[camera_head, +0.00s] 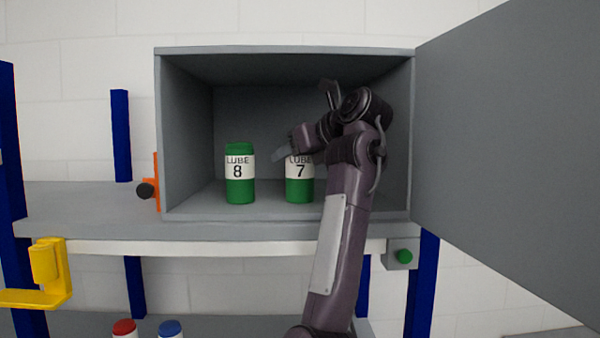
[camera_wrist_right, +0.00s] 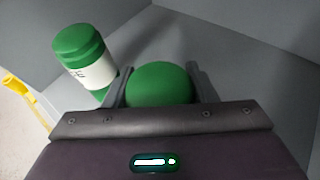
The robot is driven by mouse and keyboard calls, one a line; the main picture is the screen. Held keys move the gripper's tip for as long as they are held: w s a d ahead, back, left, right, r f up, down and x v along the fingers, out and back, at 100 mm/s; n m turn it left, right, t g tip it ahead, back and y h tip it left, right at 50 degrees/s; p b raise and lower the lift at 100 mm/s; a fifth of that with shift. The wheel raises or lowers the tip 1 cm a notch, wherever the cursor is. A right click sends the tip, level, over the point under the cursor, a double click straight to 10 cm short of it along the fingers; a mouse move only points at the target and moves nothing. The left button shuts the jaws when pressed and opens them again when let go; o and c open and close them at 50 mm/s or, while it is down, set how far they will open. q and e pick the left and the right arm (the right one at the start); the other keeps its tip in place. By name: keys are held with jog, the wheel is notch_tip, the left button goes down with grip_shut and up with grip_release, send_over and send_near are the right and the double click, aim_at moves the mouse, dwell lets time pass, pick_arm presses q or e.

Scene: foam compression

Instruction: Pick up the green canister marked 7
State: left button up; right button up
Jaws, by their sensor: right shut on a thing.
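The green canister marked 7 (camera_head: 299,190) stands upright on the floor of the open grey cabinet, with a white "LUBE 7" label. In the head view its top is hidden behind my right gripper (camera_head: 301,148). In the right wrist view its green round lid (camera_wrist_right: 160,84) sits between the two fingers of my right gripper (camera_wrist_right: 158,78), which is shut on it. The green canister marked 8 (camera_head: 240,190) stands to its left, apart from it; it also shows in the wrist view (camera_wrist_right: 80,48). My left gripper is not in view.
The grey cabinet (camera_head: 185,205) stands on a shelf (camera_head: 90,225), its door (camera_head: 510,140) swung open at the right. A yellow bracket (camera_head: 48,260) is at the left. Red-capped (camera_head: 124,327) and blue-capped (camera_head: 171,328) containers stand below.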

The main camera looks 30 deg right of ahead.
jog(key=shift+c, duration=1.4)
jog(key=shift+r, duration=0.1)
